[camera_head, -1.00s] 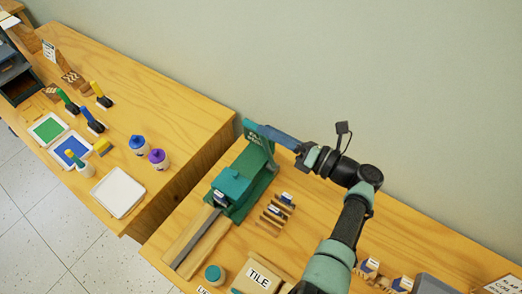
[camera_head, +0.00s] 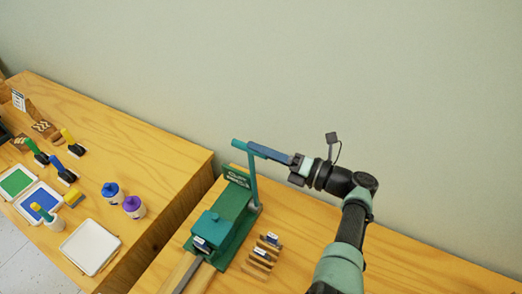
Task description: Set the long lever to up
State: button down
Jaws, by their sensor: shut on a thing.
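A green press (camera_head: 222,228) with a lettered plate stands on the wooden bench. Its long teal lever (camera_head: 252,182) runs from a grey pivot at the press's right side up to a teal crosswise grip at the top. The lever stands close to upright in the picture. My gripper (camera_head: 253,149) reaches in from the right and is shut on the lever's top end. The blue fingers hide part of the grip, whose left end sticks out past them.
Wooden racks with small labelled blocks (camera_head: 262,254) stand right of the press. A second bench at left holds paint bottles (camera_head: 133,207), a white tray (camera_head: 90,246), colour pads and brushes. A plain wall (camera_head: 400,100) rises behind. The bench right of the racks is clear.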

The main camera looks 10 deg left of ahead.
jog(key=shift+s+f, duration=0.2)
jog(key=shift+f, duration=0.4)
jog(key=c, duration=0.8)
grip_release()
jog(key=shift+c, duration=0.2)
jog(key=o, duration=0.5)
jog(key=shift+w, duration=0.25)
jog(key=shift+c, duration=0.2)
jog(key=shift+r, duration=0.15)
jog(key=b+v, duration=0.2)
jog(key=v, duration=1.1)
jog(key=shift+r, duration=0.15)
